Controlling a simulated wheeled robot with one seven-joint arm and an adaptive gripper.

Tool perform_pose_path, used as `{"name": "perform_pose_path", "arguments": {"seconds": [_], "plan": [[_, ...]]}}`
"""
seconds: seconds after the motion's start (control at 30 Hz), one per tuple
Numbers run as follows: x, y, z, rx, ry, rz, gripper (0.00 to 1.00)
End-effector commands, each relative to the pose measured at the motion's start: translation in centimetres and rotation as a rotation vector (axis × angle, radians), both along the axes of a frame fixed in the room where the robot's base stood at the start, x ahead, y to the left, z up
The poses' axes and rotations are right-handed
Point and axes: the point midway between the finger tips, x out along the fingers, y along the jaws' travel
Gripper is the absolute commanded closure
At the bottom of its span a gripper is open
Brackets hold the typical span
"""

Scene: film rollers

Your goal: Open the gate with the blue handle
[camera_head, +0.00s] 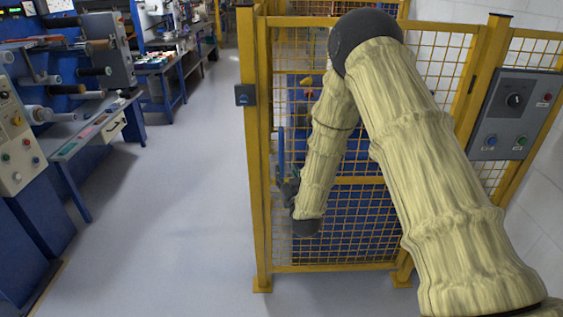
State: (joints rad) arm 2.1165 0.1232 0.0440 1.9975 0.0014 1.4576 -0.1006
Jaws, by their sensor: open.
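The gate (350,267) is a yellow-framed mesh panel standing between yellow posts in the middle of the view. It looks closed. A slim blue vertical bar, which looks like the blue handle (281,150), is at the gate's left side. My arm, in a cream sleeve, reaches across the gate and hides much of it. My gripper (289,190) is small and dark at the arm's end, close to the lower end of the blue bar. It is open. Its fingers are partly hidden, and I cannot tell whether they touch the bar or go around it.
A small dark box with a blue face (245,95) is on the left post. A grey control panel (514,114) with knobs hangs at right by a white wall. Blue machines and benches (90,130) line the left. The grey floor (170,220) between is clear.

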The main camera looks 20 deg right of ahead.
Motion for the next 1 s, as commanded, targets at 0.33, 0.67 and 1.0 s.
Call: {"name": "perform_pose_path", "arguments": {"seconds": [0.33,0.67,1.0], "plan": [[5.6,-0.4,0.1,0.000,0.001,0.000,0.59],[8.9,-0.7,0.0,0.000,0.003,0.001,0.59],[9.2,-0.7,-0.1,0.000,0.004,0.001,0.59]]}}
